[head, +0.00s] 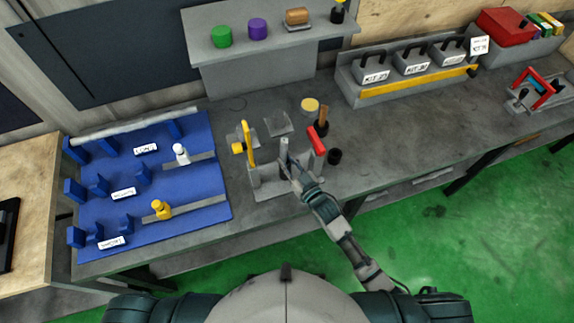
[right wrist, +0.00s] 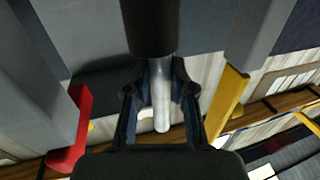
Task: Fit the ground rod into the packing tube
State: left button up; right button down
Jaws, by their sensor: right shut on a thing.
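My right gripper (head: 287,163) is at the grinder fixture (head: 268,190), between its yellow-marked left side and red-marked right side. It is shut on a pale metal rod (right wrist: 160,92), which stands upright in the head view (head: 284,146). In the right wrist view the rod passes between both fingers and meets a dark cylinder (right wrist: 148,25); I cannot tell whether that is part of the rod or a separate piece. A long pale tube (head: 135,125) lies along the back of the blue board; I cannot tell if it is the packing tube. My left gripper is out of view.
The blue board (head: 185,225) left of the fixture carries labelled holders and slides with white and yellow knobs. A grey rack of labelled bins (head: 405,85) stands behind. The bench right of the fixture is largely clear.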

jog(key=shift+d+f, duration=0.2)
jog(key=shift+f, duration=0.75)
jog(key=c, duration=1)
grip_release()
jog(key=shift+w, duration=0.15)
jog(key=shift+r, duration=0.1)
jog(key=v, duration=1.2)
jog(key=shift+r, duration=0.45)
jog(key=shift+w, duration=0.1)
jog(key=shift+f, duration=0.1)
